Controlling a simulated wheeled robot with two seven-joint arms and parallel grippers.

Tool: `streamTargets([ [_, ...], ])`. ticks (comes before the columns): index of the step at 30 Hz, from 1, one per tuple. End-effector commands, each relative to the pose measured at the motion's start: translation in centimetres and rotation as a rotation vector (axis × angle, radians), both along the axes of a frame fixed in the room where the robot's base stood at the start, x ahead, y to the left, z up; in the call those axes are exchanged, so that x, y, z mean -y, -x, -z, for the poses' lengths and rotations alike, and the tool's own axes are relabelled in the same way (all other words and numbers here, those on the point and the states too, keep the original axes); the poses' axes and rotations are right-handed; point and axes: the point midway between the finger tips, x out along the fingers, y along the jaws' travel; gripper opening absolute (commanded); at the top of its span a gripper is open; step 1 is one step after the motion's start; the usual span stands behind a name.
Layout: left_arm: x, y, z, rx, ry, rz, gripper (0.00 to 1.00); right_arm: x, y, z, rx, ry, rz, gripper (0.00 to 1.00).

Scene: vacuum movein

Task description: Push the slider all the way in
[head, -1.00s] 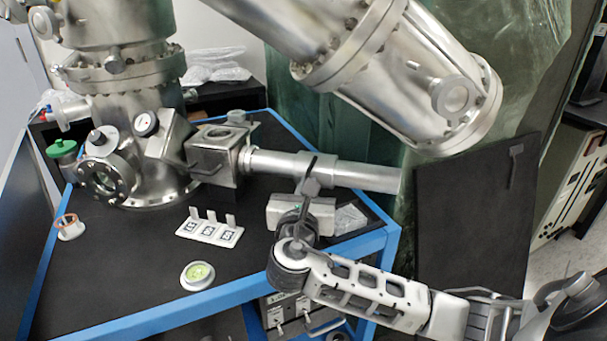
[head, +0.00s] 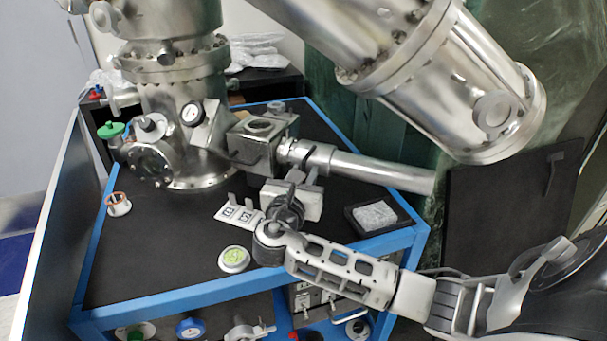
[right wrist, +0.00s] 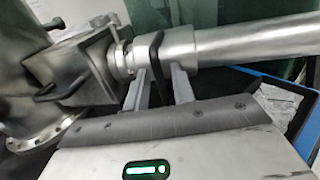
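The slider is a silver collar (head: 315,160) on the horizontal metal tube (head: 385,174), close to the square metal box (head: 254,147) at the tube's left end. In the right wrist view a thin dark handle (right wrist: 155,52) hangs down from the collar's side. My right gripper (head: 298,182) is below the tube at the collar. In the right wrist view its two fingers (right wrist: 160,80) are spread, one on each side of the handle, with gaps visible; whether one touches it is unclear. My left gripper is not in view.
A large tilted cylinder (head: 450,90) hangs above right of the tube. A dark tray (head: 395,222) with a clear wrapped item, a white labelled stand (head: 235,213) and a round green-faced part (head: 234,259) lie on the blue-framed black table (head: 130,265).

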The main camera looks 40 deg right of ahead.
Motion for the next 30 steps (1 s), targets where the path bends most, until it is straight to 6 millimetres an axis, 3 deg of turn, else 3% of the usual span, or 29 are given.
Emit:
streamTargets([
  [11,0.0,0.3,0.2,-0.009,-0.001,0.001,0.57,-0.6,0.5,-0.1,0.001,0.002,0.001,0.24],
  [30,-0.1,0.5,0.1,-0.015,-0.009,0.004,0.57,-11.2,8.7,0.0,-0.001,-0.003,0.000,0.24],
])
